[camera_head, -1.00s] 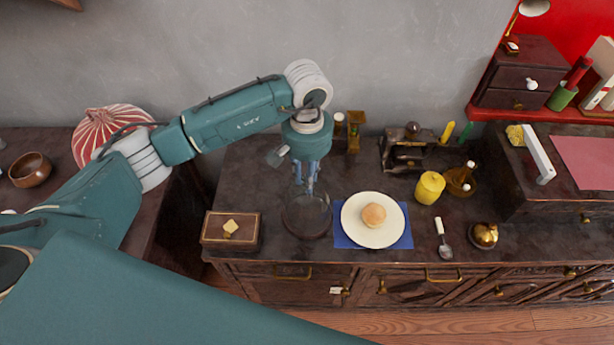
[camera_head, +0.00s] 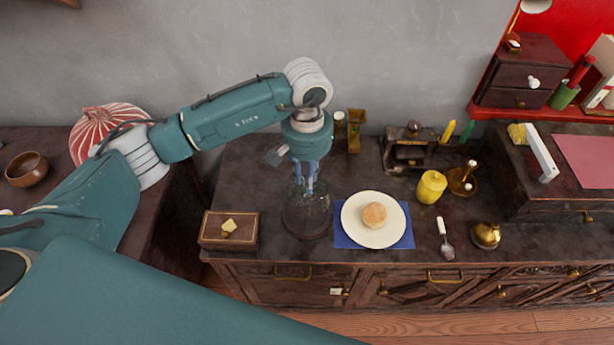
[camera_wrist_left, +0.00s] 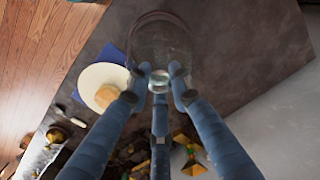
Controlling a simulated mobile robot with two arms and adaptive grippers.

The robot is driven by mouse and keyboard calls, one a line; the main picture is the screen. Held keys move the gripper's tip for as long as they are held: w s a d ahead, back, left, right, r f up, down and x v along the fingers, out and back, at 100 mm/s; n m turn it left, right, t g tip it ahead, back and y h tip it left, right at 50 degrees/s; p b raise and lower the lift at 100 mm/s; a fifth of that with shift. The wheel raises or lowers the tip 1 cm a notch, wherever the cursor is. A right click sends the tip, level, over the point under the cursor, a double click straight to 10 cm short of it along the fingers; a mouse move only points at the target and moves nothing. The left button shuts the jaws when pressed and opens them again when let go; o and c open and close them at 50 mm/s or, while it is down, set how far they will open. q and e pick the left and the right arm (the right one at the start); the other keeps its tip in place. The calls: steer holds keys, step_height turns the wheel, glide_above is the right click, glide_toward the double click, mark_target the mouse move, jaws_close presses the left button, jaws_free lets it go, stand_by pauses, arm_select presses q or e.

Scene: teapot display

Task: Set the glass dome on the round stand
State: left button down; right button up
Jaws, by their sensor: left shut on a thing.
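The clear glass dome (camera_head: 307,218) is over the dark counter, left of the white round stand (camera_head: 352,222). My left gripper (camera_head: 305,187) is above the dome, its fingers pointing down and shut on the dome's top knob. In the left wrist view the fingers (camera_wrist_left: 158,82) close around the glass knob, with the dome (camera_wrist_left: 165,42) beyond. I cannot tell whether the dome's rim touches the counter. The round stand holds a round bun (camera_head: 375,214) and also shows in the left wrist view (camera_wrist_left: 98,73). My right gripper is not in view.
A blue cloth (camera_head: 408,240) lies under the stand. A brown box (camera_head: 210,238) with a yellow piece on top is left of the dome. A spoon (camera_head: 446,245), brass bell (camera_head: 486,235) and yellow canister (camera_head: 431,187) are to the right. A small dark machine (camera_head: 408,150) stands behind.

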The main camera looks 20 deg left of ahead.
arm_select(q)
steer(key=shift+f, duration=0.25)
steer(key=c, duration=1.8)
jaws_free()
steer(key=shift+c, duration=0.2)
steer(key=shift+r+p, duration=0.6)
steer(key=shift+r, duration=1.35)
step_height(320, 180, up, 7)
steer(key=p, duration=0.2)
